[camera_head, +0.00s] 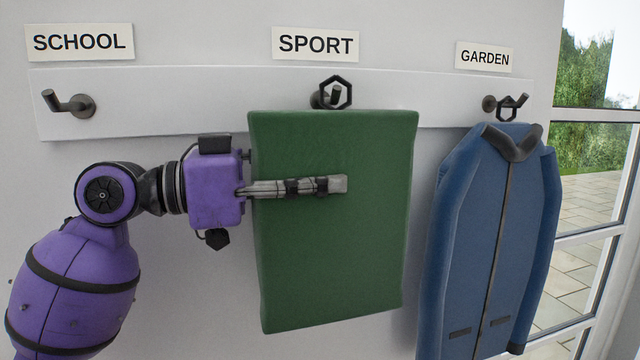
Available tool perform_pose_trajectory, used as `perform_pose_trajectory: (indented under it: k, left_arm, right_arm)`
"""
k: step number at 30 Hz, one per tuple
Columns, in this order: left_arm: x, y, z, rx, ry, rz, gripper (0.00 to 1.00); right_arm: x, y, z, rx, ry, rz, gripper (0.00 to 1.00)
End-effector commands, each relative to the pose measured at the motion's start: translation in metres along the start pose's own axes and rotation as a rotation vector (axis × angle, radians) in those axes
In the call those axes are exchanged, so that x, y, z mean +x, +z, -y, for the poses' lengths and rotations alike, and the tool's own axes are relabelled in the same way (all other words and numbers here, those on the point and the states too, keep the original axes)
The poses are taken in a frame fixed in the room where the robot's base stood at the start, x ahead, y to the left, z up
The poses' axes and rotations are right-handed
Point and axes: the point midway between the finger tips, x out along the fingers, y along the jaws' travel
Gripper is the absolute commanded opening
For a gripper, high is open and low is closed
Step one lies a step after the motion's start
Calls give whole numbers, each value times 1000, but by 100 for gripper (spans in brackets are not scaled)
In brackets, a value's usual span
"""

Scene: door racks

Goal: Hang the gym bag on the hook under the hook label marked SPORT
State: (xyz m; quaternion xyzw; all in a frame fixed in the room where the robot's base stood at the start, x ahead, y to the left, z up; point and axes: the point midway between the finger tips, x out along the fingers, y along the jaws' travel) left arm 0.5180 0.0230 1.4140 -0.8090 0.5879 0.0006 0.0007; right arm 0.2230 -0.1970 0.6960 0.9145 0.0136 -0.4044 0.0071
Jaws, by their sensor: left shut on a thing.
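The gym bag (335,255) is a flat green bag in the middle of the view, upright below the SPORT label (316,44). A dark hexagonal loop (337,93) stands above its top edge, in front of the SPORT hook (316,99). The hook tip shows within the loop's outline; I cannot tell whether the loop rests on it. My left gripper (335,185) reaches in from the left and is shut on the bag, with a finger across its front face. The other finger is hidden behind the bag. My right gripper is not in view.
A white rail on the wall carries the hooks. The SCHOOL hook (70,103) at left is empty. A blue jacket (490,240) hangs by a loop from the GARDEN hook (500,104), close to the bag's right side. A glazed door (590,170) is at far right.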

Motion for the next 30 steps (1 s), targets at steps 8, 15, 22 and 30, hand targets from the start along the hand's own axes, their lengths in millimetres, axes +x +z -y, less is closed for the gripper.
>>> perform_pose_trajectory:
  k: [8,15,22,30]
  left_arm:
    - [0,7,15,-1,-1,-2,0]
    - [0,14,20,0,-1,-3,0]
    - [0,16,21,1,0,-4,0]
    - [0,16,21,1,0,-3,0]
  right_arm:
    - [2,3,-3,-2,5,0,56]
    - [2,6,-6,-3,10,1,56]
    - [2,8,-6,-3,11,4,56]
    - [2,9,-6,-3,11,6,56]
